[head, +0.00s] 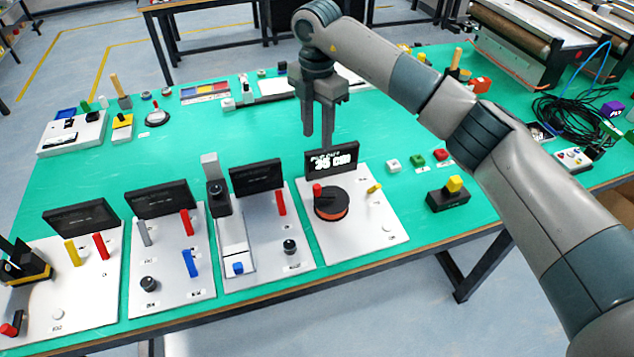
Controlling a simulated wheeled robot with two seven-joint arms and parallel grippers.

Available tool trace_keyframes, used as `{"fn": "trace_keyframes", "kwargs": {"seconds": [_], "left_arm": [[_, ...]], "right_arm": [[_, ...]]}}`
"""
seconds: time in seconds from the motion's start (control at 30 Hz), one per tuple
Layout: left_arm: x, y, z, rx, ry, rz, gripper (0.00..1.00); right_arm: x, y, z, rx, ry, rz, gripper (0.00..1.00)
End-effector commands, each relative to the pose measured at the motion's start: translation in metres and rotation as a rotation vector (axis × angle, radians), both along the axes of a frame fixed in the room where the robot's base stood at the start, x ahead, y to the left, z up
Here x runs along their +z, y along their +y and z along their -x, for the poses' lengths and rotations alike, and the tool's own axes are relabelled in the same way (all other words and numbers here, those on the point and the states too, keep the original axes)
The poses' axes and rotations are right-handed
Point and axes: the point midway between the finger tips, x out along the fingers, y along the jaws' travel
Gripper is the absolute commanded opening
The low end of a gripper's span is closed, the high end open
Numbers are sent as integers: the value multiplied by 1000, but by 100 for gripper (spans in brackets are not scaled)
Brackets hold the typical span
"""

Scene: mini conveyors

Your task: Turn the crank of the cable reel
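The cable reel (332,208) is a black and orange disc lying on a white panel (372,240) at the middle of the table's front side. Its crank has a red upright knob (317,190) on the disc's left side. A black display (331,163) behind the reel reads what looks like "35 cm". A small yellow peg (374,188) stands at the panel's right. My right gripper (318,142) points down above and beyond the display, apart from the crank. Its fingers are spread with nothing between them. My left gripper is not in view.
Neighbouring white panels with levers (281,202) and black displays (256,177) fill the front left. A black block with a yellow top (448,198) stands right of the reel panel. Coiled black cable (570,112) lies at the far right.

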Motion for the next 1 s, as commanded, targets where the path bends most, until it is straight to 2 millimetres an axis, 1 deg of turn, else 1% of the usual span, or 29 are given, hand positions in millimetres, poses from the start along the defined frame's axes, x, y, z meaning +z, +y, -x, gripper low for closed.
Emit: {"fn": "trace_keyframes", "kwargs": {"seconds": [0.37, 0.57, 0.77, 1.0], "left_arm": [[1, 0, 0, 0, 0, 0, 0], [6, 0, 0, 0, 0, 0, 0], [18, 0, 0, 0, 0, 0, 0], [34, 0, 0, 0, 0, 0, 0]], "right_arm": [[-2, 0, 0, 2, 1, -1, 37], [-12, 0, 1, 2, 4, -1, 37], [-37, 0, 1, 3, 4, -1, 37], [-79, 0, 1, 2, 6, -2, 37]]}}
